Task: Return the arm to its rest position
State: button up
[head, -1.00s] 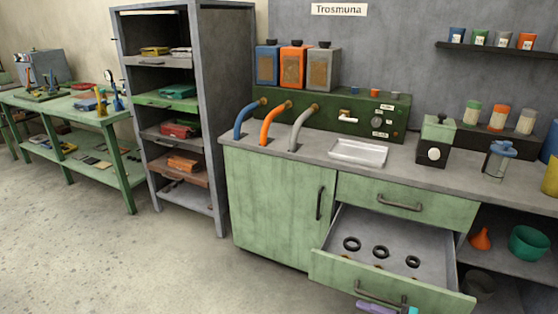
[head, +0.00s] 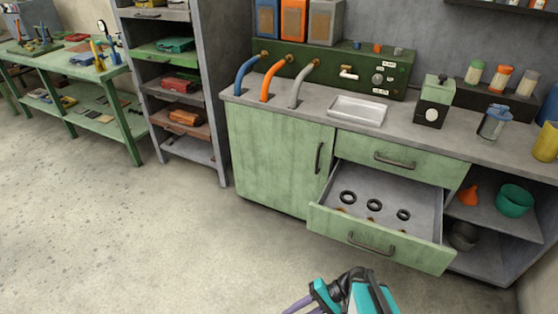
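Part of my own arm, teal and black with a purple link, rises from the bottom edge of the head view, just right of the middle. It is in front of the open drawer (head: 335,228) and appears clear of it. I can make out no gripper fingers in the picture, so whether my gripper is open or shut, or holds anything, does not show.
The open drawer juts out from the green cabinet (head: 275,160) and holds three dark rings (head: 374,205). A grey shelf rack (head: 210,100) and a green workbench (head: 125,130) stand to the left. The floor (head: 150,240) at the lower left is clear.

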jog(key=s+d+f+n+g+h+p, duration=0.35)
jog(key=s+h, duration=0.25)
jog(key=s, duration=0.3)
jog(key=d+f+t+h, duration=0.1)
jog(key=d+f+h, duration=0.3)
jog(key=d, duration=0.4)
jog(key=shift+w+t+h+b, duration=0.15)
jog(key=shift+t+h+b, duration=0.2)
jog(key=shift+h+b, duration=0.15)
dwell(0.4)
